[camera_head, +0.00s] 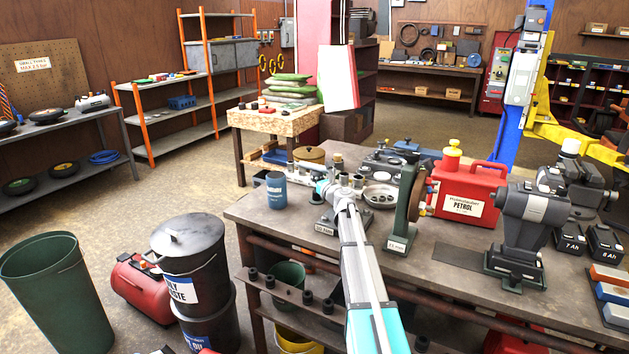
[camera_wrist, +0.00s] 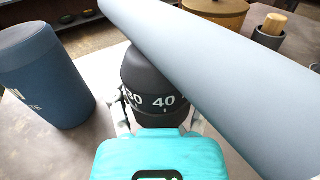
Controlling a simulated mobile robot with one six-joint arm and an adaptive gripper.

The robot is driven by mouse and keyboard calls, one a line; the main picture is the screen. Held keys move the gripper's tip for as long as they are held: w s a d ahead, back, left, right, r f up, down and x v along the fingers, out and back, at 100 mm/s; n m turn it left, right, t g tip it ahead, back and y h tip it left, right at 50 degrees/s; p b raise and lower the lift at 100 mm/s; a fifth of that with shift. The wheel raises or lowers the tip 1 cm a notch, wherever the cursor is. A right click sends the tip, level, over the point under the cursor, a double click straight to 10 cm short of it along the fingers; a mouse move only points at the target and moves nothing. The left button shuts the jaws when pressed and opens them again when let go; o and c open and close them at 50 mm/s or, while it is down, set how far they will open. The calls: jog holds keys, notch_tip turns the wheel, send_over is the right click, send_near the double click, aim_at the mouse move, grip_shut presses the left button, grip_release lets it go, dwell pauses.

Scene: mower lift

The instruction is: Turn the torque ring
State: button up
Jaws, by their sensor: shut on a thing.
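The torque ring (camera_wrist: 157,103) is a black, ribbed-looking knob with white numbers. A "40" faces the wrist camera, with part of another number ending in 0 to its left. My gripper (camera_wrist: 160,122) has its fingers on both sides of the ring, shut on it. The upper right of the ring is covered in the wrist view. In the head view my gripper (camera_head: 341,190) is over the workbench, at a small dark stand (camera_head: 325,229). My arm hides most of the ring there.
A brown pot (camera_wrist: 216,14) is behind. On the bench (camera_head: 262,222), a green stand (camera_head: 402,215), a red petrol can (camera_head: 467,191) and a grey machine (camera_head: 522,225) are at right.

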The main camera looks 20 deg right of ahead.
jog(key=o, duration=1)
jog(key=shift+m+h, duration=0.8)
jog(key=shift+h, duration=0.5)
